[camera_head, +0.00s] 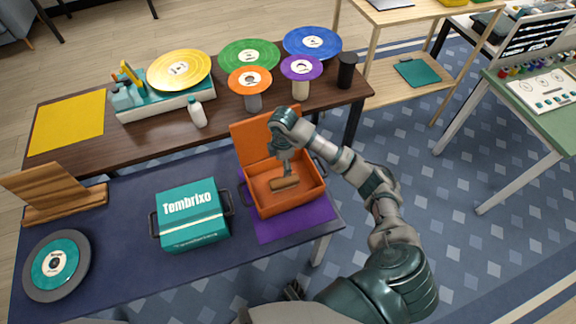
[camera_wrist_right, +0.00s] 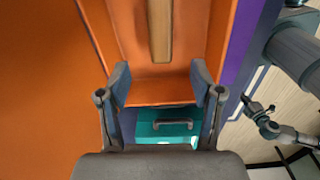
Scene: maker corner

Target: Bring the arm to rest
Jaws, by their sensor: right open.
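My right gripper (camera_head: 287,168) is above the open orange box (camera_head: 308,198), pointing down into it. In the right wrist view its two fingers (camera_wrist_right: 160,84) are spread wide with nothing between them. A wooden piece (camera_head: 286,184) lies inside the box below the gripper. It also shows in the wrist view (camera_wrist_right: 160,30), beyond the fingertips and apart from them. My right arm reaches in from the lower right of the head view.
The orange box stands on a purple mat (camera_head: 290,226) at the dark table's right end. A teal Tembrixo box (camera_head: 194,238) stands left of it. Behind are record discs on stands, a white bottle (camera_head: 197,114) and a black cup (camera_head: 346,70). Floor (camera_head: 450,215) is clear on the right.

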